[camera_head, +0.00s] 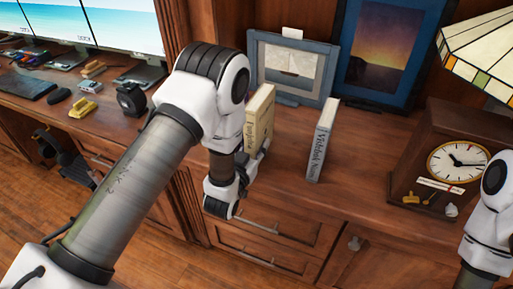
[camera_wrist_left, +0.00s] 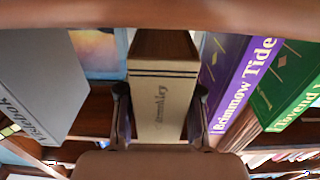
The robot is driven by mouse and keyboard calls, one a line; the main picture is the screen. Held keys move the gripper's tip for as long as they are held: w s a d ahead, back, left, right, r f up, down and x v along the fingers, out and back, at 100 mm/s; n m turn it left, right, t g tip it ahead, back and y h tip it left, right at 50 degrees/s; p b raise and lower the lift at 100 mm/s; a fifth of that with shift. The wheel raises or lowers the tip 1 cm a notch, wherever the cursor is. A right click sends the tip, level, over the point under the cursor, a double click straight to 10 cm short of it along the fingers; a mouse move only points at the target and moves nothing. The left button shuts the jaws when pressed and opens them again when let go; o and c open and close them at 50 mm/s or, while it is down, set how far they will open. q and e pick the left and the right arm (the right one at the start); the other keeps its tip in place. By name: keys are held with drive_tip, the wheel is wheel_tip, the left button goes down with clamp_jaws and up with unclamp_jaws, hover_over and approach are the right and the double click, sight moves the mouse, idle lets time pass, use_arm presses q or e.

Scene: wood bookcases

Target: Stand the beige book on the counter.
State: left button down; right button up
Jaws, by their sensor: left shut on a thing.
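The beige book (camera_head: 259,117) stands upright at the counter (camera_head: 290,168), its spine facing the front. My left gripper (camera_head: 250,158) is shut on the beige book, low on its spine. In the left wrist view the beige book (camera_wrist_left: 162,98) sits between the two fingers of the left gripper (camera_wrist_left: 160,112). The arm and gripper hide its lower end, so I cannot tell whether it touches the counter. My right gripper is out of view; only part of that arm shows at the right edge.
A pale grey book (camera_head: 322,141) stands apart, to the right. Framed pictures (camera_head: 292,68) (camera_head: 392,52) lean behind. A clock (camera_head: 458,161) and a stained-glass lamp (camera_head: 485,50) stand at right. A purple book (camera_wrist_left: 236,80) and a green book (camera_wrist_left: 288,85) show in the wrist view.

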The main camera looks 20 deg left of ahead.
use_arm(q)
drive_tip(key=shift+a+f, duration=0.1)
drive_tip(key=shift+f, duration=0.8)
drive_tip(key=shift+f, duration=0.1)
drive_tip(key=c, duration=0.8)
unclamp_jaws()
drive_tip(key=shift+o, duration=0.2)
